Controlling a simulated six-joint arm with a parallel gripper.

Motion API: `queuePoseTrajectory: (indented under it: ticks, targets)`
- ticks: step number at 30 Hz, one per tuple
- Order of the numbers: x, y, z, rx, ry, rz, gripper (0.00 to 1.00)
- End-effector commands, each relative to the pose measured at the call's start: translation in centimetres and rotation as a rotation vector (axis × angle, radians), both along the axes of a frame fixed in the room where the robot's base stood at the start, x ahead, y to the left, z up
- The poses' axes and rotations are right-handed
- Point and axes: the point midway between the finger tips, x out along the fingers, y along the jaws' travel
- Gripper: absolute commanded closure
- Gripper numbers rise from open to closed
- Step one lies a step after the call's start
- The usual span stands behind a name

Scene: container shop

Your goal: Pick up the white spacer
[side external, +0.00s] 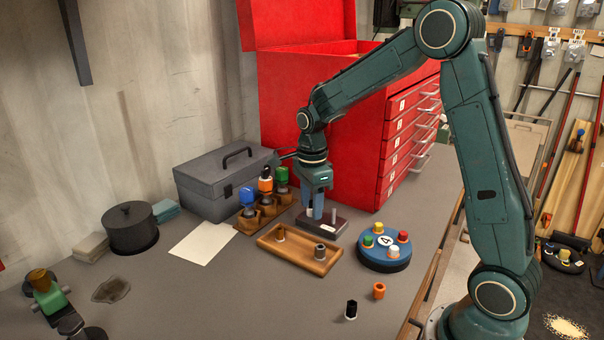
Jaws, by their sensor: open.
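A small white cylindrical piece (394,252), which looks like the white spacer, stands on the round blue base (384,264) right of centre. Green, red and yellow pieces stand around it on the same base, which is marked 4. My gripper (314,215) points down over a dark block (322,226) with upright pegs, to the left of and behind the blue base. It is open and apart from the white piece. Whether a peg of the block is between the fingers cannot be told from this side.
A wooden tray (275,246) with small parts lies in front of the block. An orange spacer (379,290) and a black piece (351,310) stand at the front. A grey toolbox (215,190) and a red cabinet (320,130) stand behind.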

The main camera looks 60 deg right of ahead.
Motion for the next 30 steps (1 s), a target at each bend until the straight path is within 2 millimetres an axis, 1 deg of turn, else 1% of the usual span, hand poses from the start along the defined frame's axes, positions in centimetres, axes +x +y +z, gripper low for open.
queuePoseTrajectory:
  ticks: [4, 5, 9, 11, 12, 23, 26, 30]
  targets:
    - [0.0, 0.0, 0.0, 0.000, 0.000, 0.000, 0.55]
    - [0.0, 0.0, 0.0, 0.000, 0.000, 0.000, 0.57]
    - [0.0, 0.0, 0.0, 0.000, -0.001, 0.000, 0.85]
    - [0.0, 0.0, 0.0, 0.000, -0.001, 0.000, 0.96]
    - [0.0, 0.0, 0.0, 0.000, -0.001, 0.000, 1.00]
    - [0.0, 0.0, 0.2, 0.000, -0.002, 0.000, 1.00]
    - [0.1, 0.0, 0.7, -0.001, -0.003, 0.000, 1.00]
    - [0.1, 0.0, 1.9, -0.001, -0.004, 0.000, 1.00]
